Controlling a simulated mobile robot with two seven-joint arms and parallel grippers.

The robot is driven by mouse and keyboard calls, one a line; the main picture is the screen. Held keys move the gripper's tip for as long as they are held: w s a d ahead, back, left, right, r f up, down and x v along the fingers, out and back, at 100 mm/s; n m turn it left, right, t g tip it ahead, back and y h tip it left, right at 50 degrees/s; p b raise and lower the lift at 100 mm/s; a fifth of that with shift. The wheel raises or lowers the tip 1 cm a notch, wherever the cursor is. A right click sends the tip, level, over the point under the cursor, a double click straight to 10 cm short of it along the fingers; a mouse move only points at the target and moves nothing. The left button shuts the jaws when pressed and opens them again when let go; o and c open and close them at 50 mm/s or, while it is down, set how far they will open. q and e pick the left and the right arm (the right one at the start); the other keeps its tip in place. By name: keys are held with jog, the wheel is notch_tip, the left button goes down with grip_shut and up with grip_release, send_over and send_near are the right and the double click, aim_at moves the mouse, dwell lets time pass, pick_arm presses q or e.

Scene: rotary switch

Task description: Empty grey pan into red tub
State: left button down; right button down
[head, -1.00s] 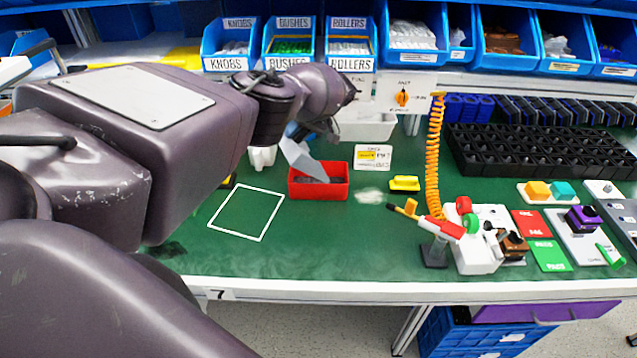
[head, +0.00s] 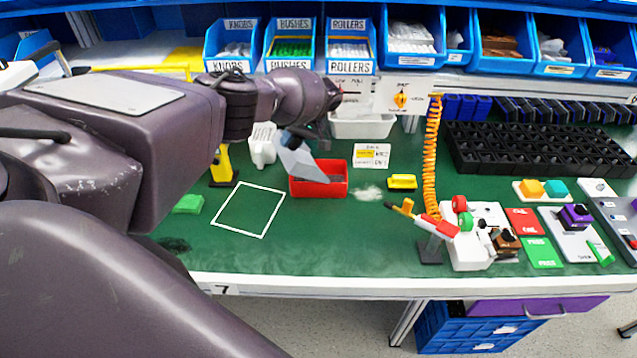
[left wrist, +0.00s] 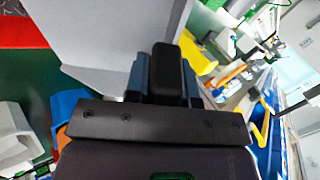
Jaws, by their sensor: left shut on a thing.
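The grey pan (head: 297,163) is tilted, its lower end over the left part of the red tub (head: 320,192). My left gripper (head: 294,137) is shut on the pan at its upper end, above and behind the tub. Dark grey matter shows inside the tub, but I cannot tell exactly what it is. In the left wrist view, the pan (left wrist: 105,35) fills the top middle, the gripper (left wrist: 166,75) is against it, and a piece of the red tub (left wrist: 22,32) shows at the upper left. The pan's inside is hidden. My right gripper is not in view.
A white container (head: 262,145) and a yellow stand (head: 222,165) are left of the tub. A white tray (head: 362,126) is behind it. A pale patch (head: 368,192) and yellow block (head: 402,182) lie right. A white outlined square (head: 249,209) is empty.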

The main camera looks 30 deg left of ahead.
aim_at(282, 154)
pick_arm(q)
jog(key=shift+s+a+f+t+b, duration=0.15)
jog(key=shift+s+t+b, duration=0.2)
jog(key=shift+b, duration=0.25)
jog(key=s+p, duration=0.1)
jog(key=p, duration=0.1)
jog(key=shift+a+t+h+p, duration=0.15)
jog(key=shift+t+h+p, duration=0.1)
jog(key=shift+h+p, duration=0.15)
jog(key=shift+s+f+p, duration=0.1)
jog(key=shift+p, duration=0.2)
jog(key=shift+s+a+f+t, duration=0.2)
jog(key=shift+f+t, duration=0.05)
jog(key=shift+t, duration=0.05)
jog(key=shift+s+f+h, duration=0.2)
jog(key=shift+f+h, duration=0.05)
jog(key=shift+h, duration=0.05)
jog(key=shift+s+a+f+t, duration=0.1)
jog(key=shift+s+a+t, duration=0.1)
jog(key=shift+t, duration=0.2)
jog(key=shift+d, duration=0.1)
